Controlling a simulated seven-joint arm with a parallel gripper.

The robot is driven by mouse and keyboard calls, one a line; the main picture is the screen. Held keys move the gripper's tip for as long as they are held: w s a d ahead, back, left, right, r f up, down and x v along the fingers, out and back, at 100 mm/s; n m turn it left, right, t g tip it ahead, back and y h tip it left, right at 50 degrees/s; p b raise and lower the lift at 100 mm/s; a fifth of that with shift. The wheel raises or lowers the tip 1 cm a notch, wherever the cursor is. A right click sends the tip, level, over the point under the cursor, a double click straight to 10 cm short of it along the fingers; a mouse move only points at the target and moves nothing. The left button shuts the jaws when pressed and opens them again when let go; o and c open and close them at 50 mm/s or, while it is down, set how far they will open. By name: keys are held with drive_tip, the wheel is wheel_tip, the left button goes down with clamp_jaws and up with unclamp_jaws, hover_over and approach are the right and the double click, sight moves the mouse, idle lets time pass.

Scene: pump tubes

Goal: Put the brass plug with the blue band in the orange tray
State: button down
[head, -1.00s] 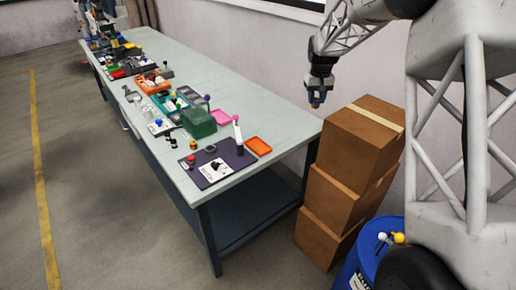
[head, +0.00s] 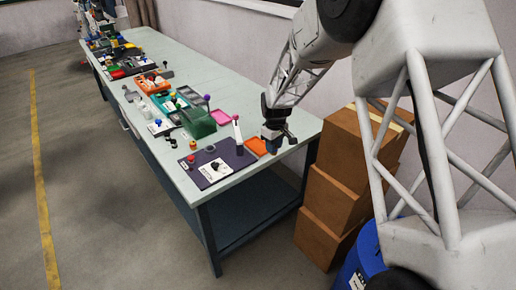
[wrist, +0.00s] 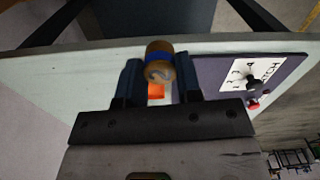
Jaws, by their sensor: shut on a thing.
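My gripper (wrist: 159,82) is shut on the brass plug (wrist: 159,72), which has a blue band (wrist: 158,58) around it. The plug sits between the fingertips in the wrist view. In the head view my gripper (head: 271,146) is low over the near right end of the table, and the plug cannot be made out there.
A green box (head: 198,122) is behind. Stacked cardboard boxes (head: 333,183) stand right of the table.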

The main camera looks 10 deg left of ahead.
drive_tip(key=shift+n, duration=0.8)
drive_tip(key=s+a+f, duration=0.2)
drive_tip(key=shift+s+a+f, duration=0.2)
drive_tip(key=shift+a+f, duration=0.2)
drive_tip(key=shift+w, duration=0.1)
hover_over(258, 147)
drive_tip(key=shift+f, duration=0.75)
drive_tip(key=shift+f, duration=1.75)
drive_tip(key=shift+f, duration=0.1)
drive_tip(key=c, duration=0.8)
unclamp_jaws()
